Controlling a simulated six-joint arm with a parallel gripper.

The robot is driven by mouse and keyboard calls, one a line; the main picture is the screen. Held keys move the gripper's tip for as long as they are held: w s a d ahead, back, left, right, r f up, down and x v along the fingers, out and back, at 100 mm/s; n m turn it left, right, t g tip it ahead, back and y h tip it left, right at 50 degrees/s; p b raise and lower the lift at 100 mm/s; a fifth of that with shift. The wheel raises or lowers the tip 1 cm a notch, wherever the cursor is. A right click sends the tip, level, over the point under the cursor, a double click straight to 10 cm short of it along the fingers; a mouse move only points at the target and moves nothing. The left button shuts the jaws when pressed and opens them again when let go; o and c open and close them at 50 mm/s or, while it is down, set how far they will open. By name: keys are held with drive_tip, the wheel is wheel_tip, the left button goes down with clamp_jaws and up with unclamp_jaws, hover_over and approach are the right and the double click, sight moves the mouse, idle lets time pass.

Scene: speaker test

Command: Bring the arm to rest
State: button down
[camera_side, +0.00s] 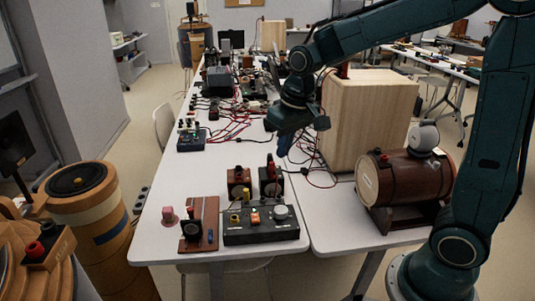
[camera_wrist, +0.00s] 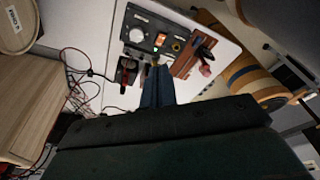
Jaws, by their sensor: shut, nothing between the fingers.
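My arm is dark teal and rises from its base at the right of the side view. It reaches left over the table. My gripper (camera_side: 283,153) hangs pointing down above the table, behind the small black boxes and left of the wooden cabinet. In the wrist view its two blue fingers (camera_wrist: 157,72) lie close together, shut, with nothing seen between them. Beyond the fingertips is a dark control box (camera_side: 261,224) with a white dial and a lit orange switch; it also shows in the wrist view (camera_wrist: 150,36).
A tall wooden cabinet (camera_side: 365,125) and a brown barrel (camera_side: 404,178) with a white ball on top stand right of my gripper. Red and black cables (camera_side: 225,130) clutter the table further back.

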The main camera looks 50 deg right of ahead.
drive_tip(key=s+a+r+t, duration=0.1)
drive_tip(key=s+r, duration=0.1)
drive_tip(key=s, duration=0.7)
drive_tip(key=s+r+n+t, duration=0.1)
drive_tip(key=s+r+t, duration=0.1)
drive_tip(key=s, duration=0.8)
drive_tip(key=shift+s+a+r+n, duration=0.3)
drive_tip(key=shift+a+r, duration=0.1)
drive_tip(key=shift+r, duration=0.15)
drive_tip(key=c, duration=2.2)
unclamp_jaws()
drive_tip(key=shift+w, duration=0.1)
